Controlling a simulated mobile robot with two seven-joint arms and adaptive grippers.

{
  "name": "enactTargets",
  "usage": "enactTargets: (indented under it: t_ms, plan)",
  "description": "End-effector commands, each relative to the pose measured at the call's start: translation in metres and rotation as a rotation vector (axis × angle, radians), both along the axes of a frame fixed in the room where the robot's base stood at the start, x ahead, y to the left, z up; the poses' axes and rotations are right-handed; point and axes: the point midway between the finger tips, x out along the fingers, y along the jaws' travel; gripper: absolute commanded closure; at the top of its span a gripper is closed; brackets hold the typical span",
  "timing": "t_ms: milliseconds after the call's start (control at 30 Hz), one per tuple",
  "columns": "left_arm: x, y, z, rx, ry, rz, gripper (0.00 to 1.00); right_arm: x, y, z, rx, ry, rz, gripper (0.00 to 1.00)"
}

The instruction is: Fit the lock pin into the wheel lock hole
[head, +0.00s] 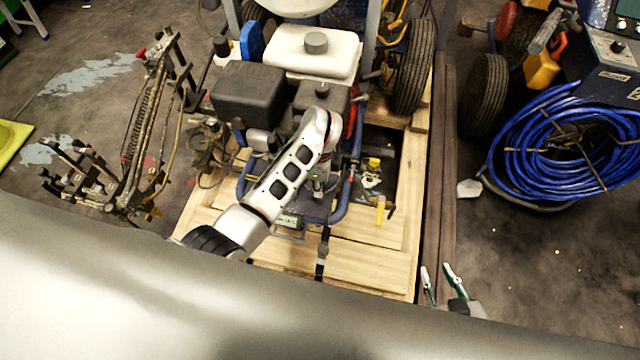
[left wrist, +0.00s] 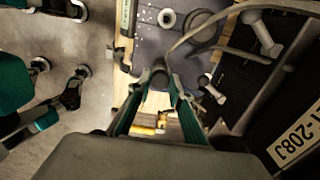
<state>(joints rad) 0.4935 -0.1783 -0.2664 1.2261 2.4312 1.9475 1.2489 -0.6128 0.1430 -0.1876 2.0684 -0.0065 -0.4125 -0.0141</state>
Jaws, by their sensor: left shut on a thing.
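My left arm reaches over the blue-framed line striper (head: 340,205). Its gripper is mostly hidden under my arm in the head view. In the left wrist view, the teal fingers of my left gripper (left wrist: 158,82) close on a small grey round-ended thing (left wrist: 158,77), apparently the lock pin. Most of it is hidden between the fingertips. It is above or against the striper's dark deck; contact cannot be told. I cannot make out the wheel lock hole. My right gripper (head: 436,270) is open and empty at the lower right, beside the pallet.
The striper stands on a wooden pallet (head: 375,255). Yellow-handled parts (head: 381,210) lie at its right side. A black tyre (head: 413,68) stands behind. A blue hose coil (head: 560,145) is at right, and a metal spring-loaded frame (head: 150,125) at left.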

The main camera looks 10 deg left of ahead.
Motion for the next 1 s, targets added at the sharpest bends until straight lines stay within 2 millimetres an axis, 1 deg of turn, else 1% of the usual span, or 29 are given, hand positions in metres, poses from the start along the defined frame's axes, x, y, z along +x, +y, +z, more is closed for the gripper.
enactTargets:
  t_ms: [767,1000]
  plan:
    - [0.0,0.0,0.013,-0.001,0.0,0.0,0.99,0.006,0.0,0.012,0.001,-0.017,-0.001,0.72]
    - [0.001,-0.001,0.023,-0.001,-0.002,0.001,0.99,0.011,0.0,0.022,0.001,-0.031,-0.001,0.72]
